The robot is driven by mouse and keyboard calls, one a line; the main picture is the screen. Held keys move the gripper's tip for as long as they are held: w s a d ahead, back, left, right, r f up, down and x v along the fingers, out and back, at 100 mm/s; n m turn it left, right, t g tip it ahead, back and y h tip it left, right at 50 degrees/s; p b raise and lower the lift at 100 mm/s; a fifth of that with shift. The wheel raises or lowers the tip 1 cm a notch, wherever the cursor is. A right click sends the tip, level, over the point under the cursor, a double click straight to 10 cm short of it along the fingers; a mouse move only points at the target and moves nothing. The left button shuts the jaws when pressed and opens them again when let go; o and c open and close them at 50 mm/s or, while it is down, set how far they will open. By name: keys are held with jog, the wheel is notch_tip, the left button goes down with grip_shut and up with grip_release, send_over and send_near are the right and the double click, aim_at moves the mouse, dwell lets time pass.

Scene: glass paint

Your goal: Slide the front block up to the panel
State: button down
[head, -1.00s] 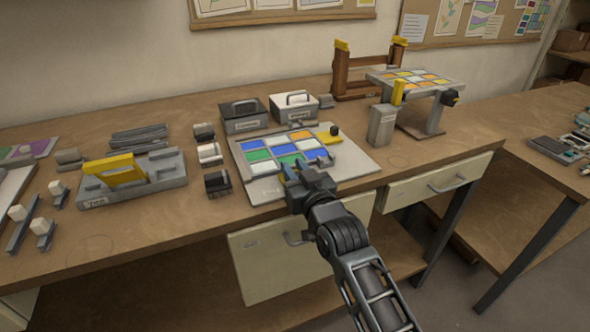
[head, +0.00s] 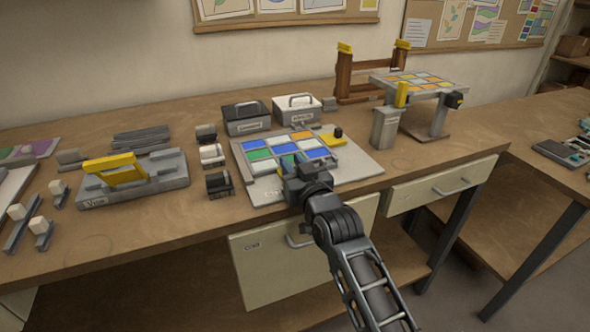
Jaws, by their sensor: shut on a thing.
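The panel (head: 257,155), a grid of blue, green, white and orange panes, lies on a pale grey board (head: 358,165) in the middle of the bench. My gripper (head: 298,167) is low at the panel's front edge and covers some near panes. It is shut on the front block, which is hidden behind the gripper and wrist. I cannot tell whether the block touches the panel.
A grey fixture with a yellow handle (head: 120,170) and small dark-and-white rolls (head: 212,155) stand to the left. Two lidded boxes (head: 297,110) are behind. A grey post (head: 385,128) and a raised stand with a coloured panel (head: 420,85) are to the right.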

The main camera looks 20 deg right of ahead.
jog(key=c, duration=1)
grip_release()
jog(key=shift+s, duration=0.5)
jog(key=s, duration=0.6)
jog(key=shift+s+b, duration=0.35)
